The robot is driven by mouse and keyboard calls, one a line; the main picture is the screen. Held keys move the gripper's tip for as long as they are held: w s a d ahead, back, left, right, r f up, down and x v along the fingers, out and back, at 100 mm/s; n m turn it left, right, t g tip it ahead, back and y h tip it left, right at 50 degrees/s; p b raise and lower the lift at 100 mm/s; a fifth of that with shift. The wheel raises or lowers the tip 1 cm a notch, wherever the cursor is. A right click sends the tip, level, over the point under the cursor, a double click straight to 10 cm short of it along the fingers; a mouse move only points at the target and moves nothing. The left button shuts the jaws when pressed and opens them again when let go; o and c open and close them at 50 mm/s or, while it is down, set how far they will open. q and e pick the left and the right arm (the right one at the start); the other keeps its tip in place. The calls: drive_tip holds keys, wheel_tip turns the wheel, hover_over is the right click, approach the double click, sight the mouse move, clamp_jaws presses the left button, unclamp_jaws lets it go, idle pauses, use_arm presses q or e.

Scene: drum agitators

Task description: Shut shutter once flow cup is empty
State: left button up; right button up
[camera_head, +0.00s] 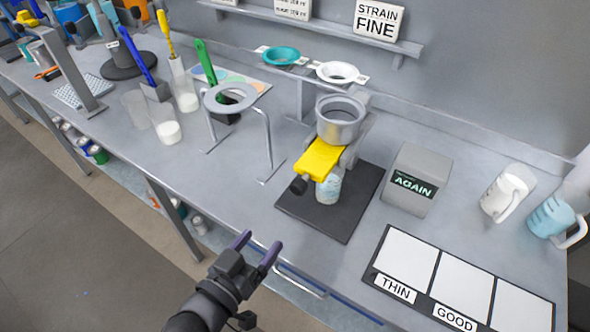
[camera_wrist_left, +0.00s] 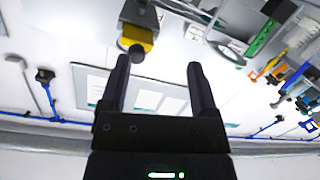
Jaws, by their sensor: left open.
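The metal flow cup (camera_head: 340,122) stands on its stand toward the right of the bench in the head view. I see a grey inside, but cannot tell whether liquid is in it. The yellow shutter (camera_head: 321,158) sticks out below the cup toward the front, with a black knob (camera_head: 298,185) at its end. A clear container (camera_head: 329,190) stands under the shutter on a black base. My left gripper (camera_head: 258,246) is open and empty at the bench's front edge, apart from the shutter. The yellow shutter also shows in the left wrist view (camera_wrist_left: 139,38), beyond the fingers.
A grey box (camera_head: 413,180) reading "AGAIN" stands right of the cup, with two jugs (camera_head: 505,193) beyond it. A panel board (camera_head: 408,259) marked THIN and GOOD lies at front right. A ring stand (camera_head: 230,97) stands left. Bench between ring stand and black base is clear.

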use_arm(q)
drive_tip(key=h, duration=0.1)
approach(295, 192)
drive_tip(key=shift+t, duration=0.4)
drive_tip(key=x, duration=1)
drive_tip(key=shift+d+f+b, duration=0.2)
drive_tip(key=shift+b, duration=0.15)
clamp_jaws()
